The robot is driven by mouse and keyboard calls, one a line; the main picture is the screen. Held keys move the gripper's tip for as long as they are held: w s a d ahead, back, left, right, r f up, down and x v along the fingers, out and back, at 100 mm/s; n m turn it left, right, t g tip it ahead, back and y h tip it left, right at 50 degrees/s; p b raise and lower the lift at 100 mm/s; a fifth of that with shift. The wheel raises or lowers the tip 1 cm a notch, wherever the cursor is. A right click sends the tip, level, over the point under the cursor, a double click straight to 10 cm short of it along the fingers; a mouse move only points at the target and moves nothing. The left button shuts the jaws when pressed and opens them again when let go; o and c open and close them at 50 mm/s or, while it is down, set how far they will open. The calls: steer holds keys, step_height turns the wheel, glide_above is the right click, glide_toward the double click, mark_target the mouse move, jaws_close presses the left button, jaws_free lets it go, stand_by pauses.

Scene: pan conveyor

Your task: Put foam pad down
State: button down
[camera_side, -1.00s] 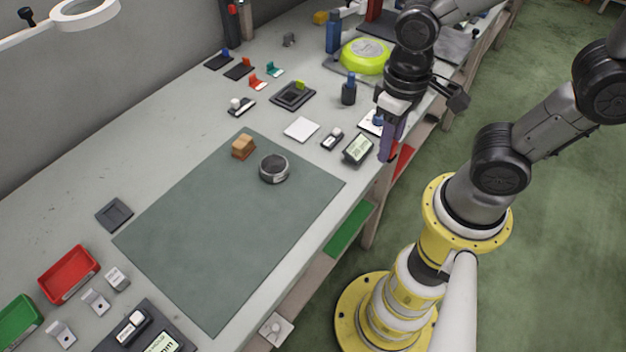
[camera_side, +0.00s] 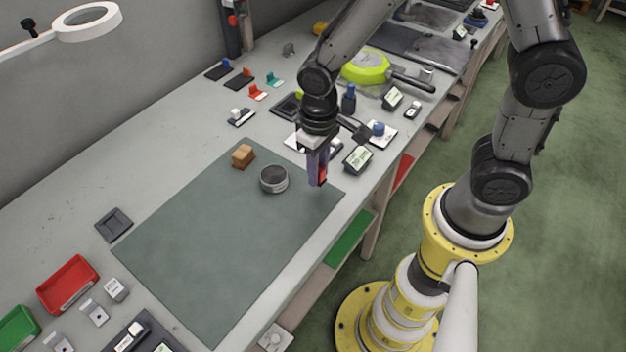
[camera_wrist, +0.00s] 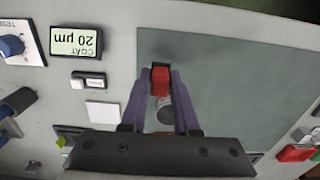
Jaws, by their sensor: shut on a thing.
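My gripper (camera_side: 318,178) is shut on a small red foam pad (camera_wrist: 160,82), which shows between the purple fingers in the wrist view. In the side view the fingers hide most of the pad and point down. They hang above the right back part of the grey-green mat (camera_side: 220,240), apart from its surface. A round grey tin (camera_side: 273,179) stands on the mat to the left of my gripper. It shows partly between the fingers in the wrist view (camera_wrist: 166,115). A tan block (camera_side: 243,155) sits at the mat's back edge.
A display reading 20 µm (camera_wrist: 76,41) stands on the bench right of the mat. A lime-green pan (camera_side: 366,67) is farther back. A red tray (camera_side: 67,284) and a dark square holder (camera_side: 114,224) are at the left. The mat's front and middle are clear.

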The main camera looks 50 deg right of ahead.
mark_target(313, 192)
steer(key=shift+w+a+f, duration=0.15)
steer(key=shift+w+f, duration=0.25)
steer(key=shift+f, duration=0.1)
steer(key=shift+w+f, duration=0.15)
steer(key=shift+f, duration=1.5)
steer(key=shift+f, duration=0.15)
steer(key=c, duration=0.7)
jaws_free()
steer(key=shift+o, duration=0.2)
